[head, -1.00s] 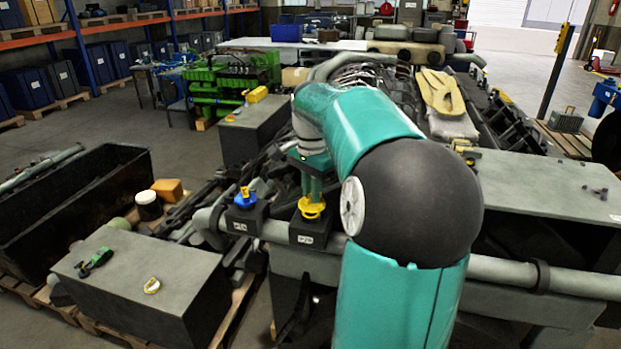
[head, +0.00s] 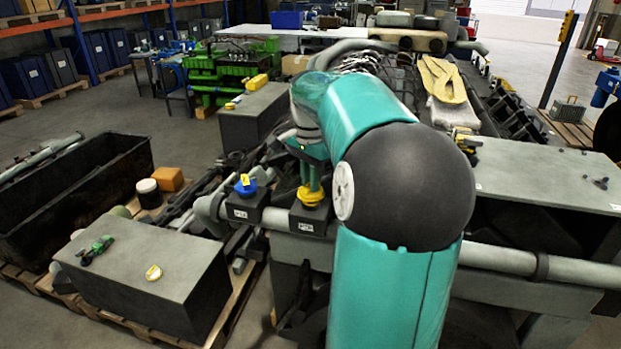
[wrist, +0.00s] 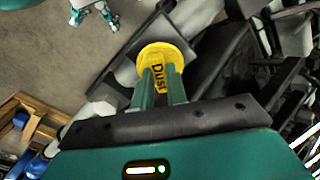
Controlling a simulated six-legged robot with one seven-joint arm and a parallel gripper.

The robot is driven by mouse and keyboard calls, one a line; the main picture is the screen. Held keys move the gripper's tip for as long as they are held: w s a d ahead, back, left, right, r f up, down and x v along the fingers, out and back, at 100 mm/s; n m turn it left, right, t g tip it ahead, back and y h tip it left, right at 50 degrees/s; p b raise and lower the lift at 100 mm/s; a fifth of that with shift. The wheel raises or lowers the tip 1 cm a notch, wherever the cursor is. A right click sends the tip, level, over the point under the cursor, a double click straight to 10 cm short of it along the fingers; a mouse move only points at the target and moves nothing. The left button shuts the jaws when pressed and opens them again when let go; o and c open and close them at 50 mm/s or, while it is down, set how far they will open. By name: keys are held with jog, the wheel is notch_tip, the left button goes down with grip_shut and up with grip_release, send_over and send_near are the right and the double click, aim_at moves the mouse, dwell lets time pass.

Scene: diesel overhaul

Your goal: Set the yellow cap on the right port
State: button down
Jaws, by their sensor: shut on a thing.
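The yellow cap (head: 311,196), marked "Dust" in the wrist view (wrist: 160,55), is between the two green fingers of my gripper (head: 313,180). My gripper is shut on it and points down at it. The cap is at the top of the right port's dark block (head: 308,221). Whether it is fully seated or slightly above cannot be told, as the cap hides the port opening. To the left, a similar dark block (head: 245,213) carries a blue cap (head: 246,188) with a yellow piece on top.
A grey box (head: 150,275) at the front left bears a green tool (head: 97,249) and a small yellow-white ring (head: 153,273). A pale pipe (head: 500,259) runs along the engine's near side. A dark open bin (head: 75,200) stands at left.

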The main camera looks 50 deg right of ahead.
jog(key=shift+f, duration=0.45)
dwell(0.3)
dwell(0.5)
jog(key=c, duration=1.3)
grip_release()
notch_tip(320, 180, up, 14)
jog(key=shift+f, duration=0.1)
